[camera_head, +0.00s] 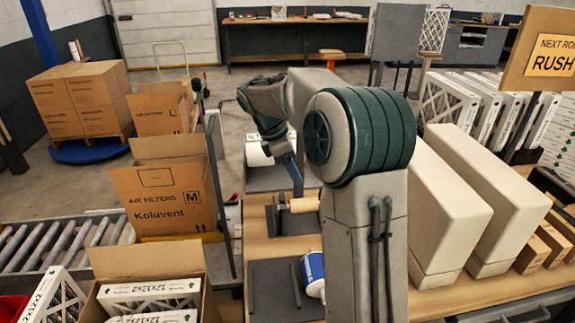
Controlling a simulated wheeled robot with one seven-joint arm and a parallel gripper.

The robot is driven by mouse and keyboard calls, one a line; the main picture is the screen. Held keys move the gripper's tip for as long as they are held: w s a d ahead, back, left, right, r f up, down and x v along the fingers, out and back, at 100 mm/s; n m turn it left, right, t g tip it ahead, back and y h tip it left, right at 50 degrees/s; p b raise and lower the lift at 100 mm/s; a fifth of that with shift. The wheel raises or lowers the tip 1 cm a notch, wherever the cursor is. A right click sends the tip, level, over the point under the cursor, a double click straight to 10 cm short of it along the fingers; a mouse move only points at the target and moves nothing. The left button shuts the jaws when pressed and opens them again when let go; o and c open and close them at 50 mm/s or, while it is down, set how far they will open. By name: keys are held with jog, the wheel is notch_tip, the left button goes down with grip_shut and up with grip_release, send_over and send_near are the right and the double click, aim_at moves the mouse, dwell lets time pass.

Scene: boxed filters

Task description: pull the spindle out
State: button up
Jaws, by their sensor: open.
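A tan wooden cylinder, which looks like the spindle (304,205), lies roughly level at a dark upright plate on the bench, with a thinner pale end toward the left. My gripper (292,172) hangs beyond and above it, small and partly hidden by my own arm; it is open. A white roll (257,153) sits just left of my gripper, in front of another dark stand; whether they touch is unclear. A blue and white roll (313,272) sits at a nearer dark stand, partly behind my arm.
Two tall beige covers (496,200) stand right of my arm. An open Koluvent carton (165,197) and a carton of filters (150,290) stand at the left beside a roller conveyor (60,241). White filters (490,105) stand in a row at the back right.

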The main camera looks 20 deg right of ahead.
aim_at(310, 200)
jog(key=x, duration=1.3)
jog(key=shift+p, duration=0.35)
jog(key=c, duration=1.2)
jog(key=shift+r, duration=0.15)
jog(key=shift+r+p, duration=2.85)
jog(key=shift+r, duration=0.15)
jog(key=shift+r, duration=0.1)
jog(key=shift+r+p, duration=3.1)
jog(key=shift+r, duration=1.3)
